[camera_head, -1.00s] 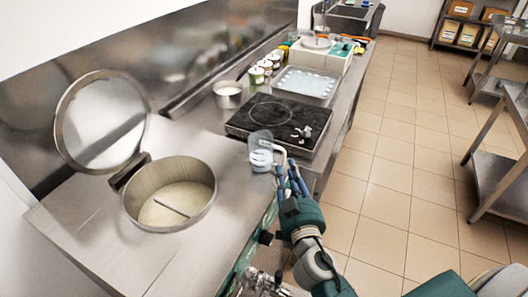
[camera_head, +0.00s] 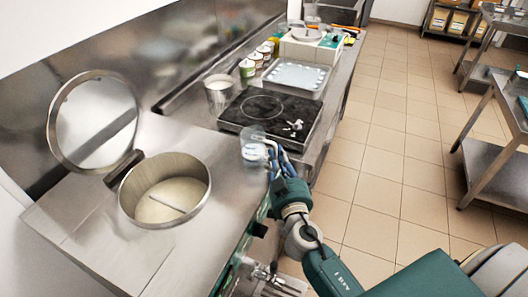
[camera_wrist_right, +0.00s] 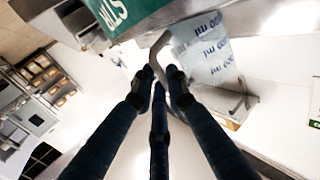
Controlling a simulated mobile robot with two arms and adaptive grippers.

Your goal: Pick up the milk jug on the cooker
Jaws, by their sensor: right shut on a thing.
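The milk jug (camera_head: 253,149), clear with a white lower part, stands out just left of my right gripper in the head view, at the near edge of the black cooker (camera_head: 268,113). In the right wrist view the clear jug (camera_wrist_right: 208,50) bears blue markings. My right gripper (camera_head: 273,155) has its dark blue fingers closed around the jug's handle; they also show in the right wrist view (camera_wrist_right: 160,80). I cannot tell whether the jug's base touches the counter. My left gripper is not in view.
The batch freezer's round tub (camera_head: 165,188) stands open at left, its lid (camera_head: 95,122) raised. Tiled floor is free at right; a steel table (camera_head: 500,150) stands beyond.

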